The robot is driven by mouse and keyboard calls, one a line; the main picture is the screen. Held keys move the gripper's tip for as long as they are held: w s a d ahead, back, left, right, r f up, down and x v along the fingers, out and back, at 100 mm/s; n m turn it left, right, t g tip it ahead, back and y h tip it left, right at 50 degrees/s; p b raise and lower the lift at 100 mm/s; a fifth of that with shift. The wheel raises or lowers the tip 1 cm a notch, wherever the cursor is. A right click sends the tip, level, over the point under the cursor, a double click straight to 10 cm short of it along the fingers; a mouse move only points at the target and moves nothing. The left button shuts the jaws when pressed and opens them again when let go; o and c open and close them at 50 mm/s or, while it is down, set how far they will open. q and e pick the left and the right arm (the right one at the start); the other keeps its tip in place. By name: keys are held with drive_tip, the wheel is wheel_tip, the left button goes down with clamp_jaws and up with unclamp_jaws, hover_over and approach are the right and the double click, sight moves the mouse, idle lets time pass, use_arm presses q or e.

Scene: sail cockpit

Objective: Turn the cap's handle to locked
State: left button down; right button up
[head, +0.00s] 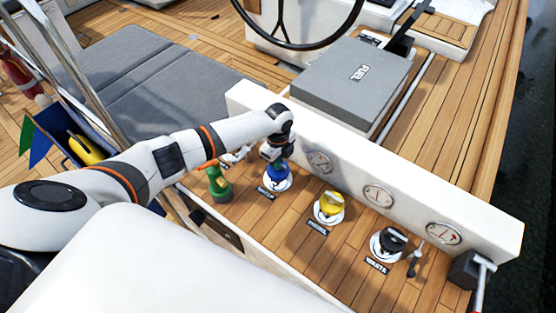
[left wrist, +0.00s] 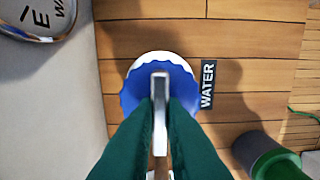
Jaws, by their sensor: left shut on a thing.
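The blue cap (head: 279,174) marked WATER sits in a white ring on the wooden deck, beside the low white wall. In the left wrist view the blue cap (left wrist: 132,92) has a scalloped rim and a metal handle (left wrist: 160,84) across its middle, running up and down in the picture. My left gripper (head: 270,155) is above the cap, and its green fingers (left wrist: 161,106) are shut on the handle. The fingers hide the cap's lower part and part of the handle. I see no locked mark. My right gripper is not in view.
A yellow cap (head: 328,204) and a black cap (head: 393,239) stand in a row to the right. A green nozzle (head: 217,184) stands close on the left. The white wall (head: 410,195) with round gauges runs behind.

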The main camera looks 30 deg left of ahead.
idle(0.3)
use_arm(q)
drive_tip(key=c, duration=1.5)
unclamp_jaws()
wheel_tip(320, 180, up, 12)
drive_tip(key=b, duration=0.2)
